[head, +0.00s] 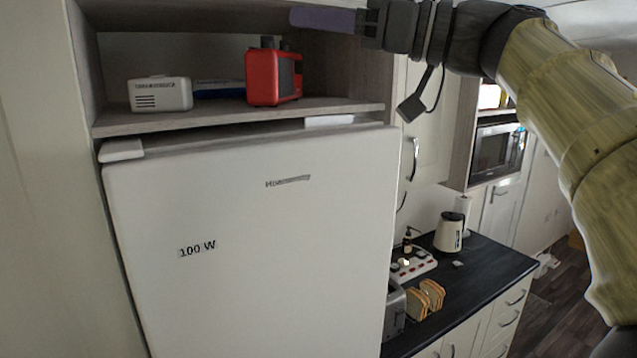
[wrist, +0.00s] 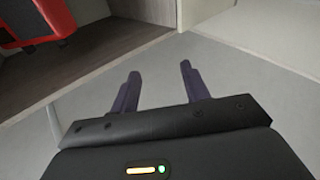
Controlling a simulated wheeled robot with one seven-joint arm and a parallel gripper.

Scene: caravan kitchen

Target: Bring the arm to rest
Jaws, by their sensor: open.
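My gripper (head: 325,20) is at the top of the head view, in front of the upper part of the shelf recess above the fridge. My arm reaches to it from the right side. In the wrist view my gripper (wrist: 158,88) shows two purple fingers spread apart with nothing between them. The red device (head: 268,77) stands on the shelf, below and left of the fingers and apart from them. Part of this red device (wrist: 35,20) also shows at the upper left of the wrist view.
The shelf (head: 225,116) also holds a white box (head: 160,94) and a blue item (head: 218,88). The white fridge (head: 250,240) is below. A cabinet door (head: 428,140) is right of the recess. A dark counter (head: 470,265) carries a kettle (head: 449,232) and toast (head: 425,298).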

